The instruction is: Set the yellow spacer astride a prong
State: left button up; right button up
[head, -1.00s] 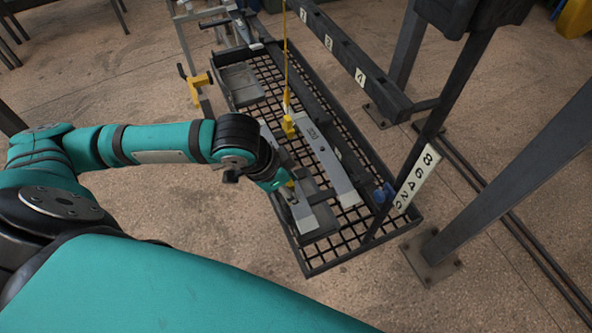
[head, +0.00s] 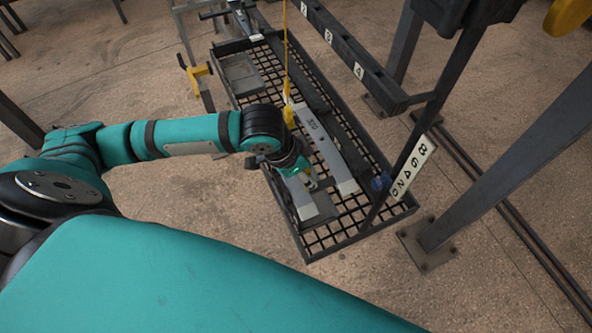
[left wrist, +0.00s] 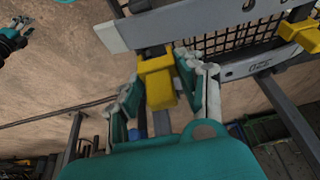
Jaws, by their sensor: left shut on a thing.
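My left gripper (head: 310,182) is low over the front part of the mesh tray in the head view. In the left wrist view my left gripper (left wrist: 165,88) is shut on the yellow spacer (left wrist: 160,88), a stubby block between its two fingers. The spacer's upper end is close to a dark bar and a grey spring leaf (left wrist: 185,22); I cannot tell whether it touches or straddles either. In the head view the hand mostly hides the spacer. My right gripper (left wrist: 16,36) shows small at the upper left of the wrist view; its opening is unclear.
A longer grey leaf marked 320 (head: 322,140) lies along the mesh tray (head: 376,215). A yellow hook (head: 289,115) hangs on a cord above it. A post with a number scale (head: 414,166) and a dark numbered beam (head: 345,55) stand to the right.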

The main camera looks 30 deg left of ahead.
pick_arm(q)
jog(key=shift+w+d+f, duration=0.1)
jog(key=shift+w+d, duration=0.55)
jog(key=shift+w, duration=0.15)
jog(key=shift+w+d+f+p, duration=0.2)
jog(key=shift+w+d+p, duration=0.25)
jog(key=shift+w+d, duration=0.3)
jog(key=shift+w+d+f, duration=0.1)
jog(key=shift+w+d, duration=0.4)
jog(key=shift+w, duration=0.35)
jog(key=shift+f+b, duration=0.4)
jog(key=shift+f, duration=1)
pick_arm(e)
jog(key=shift+s+d+r, duration=0.15)
jog(key=shift+s+d, duration=0.2)
jog(key=shift+d, duration=0.05)
jog(key=shift+a, duration=0.2)
jog(key=shift+r, duration=0.25)
pick_arm(q)
jog(key=shift+s+p, duration=0.1)
jog(key=shift+p, duration=0.95)
pick_arm(e)
jog(key=shift+d+r, duration=0.2)
jog(key=shift+r, duration=0.6)
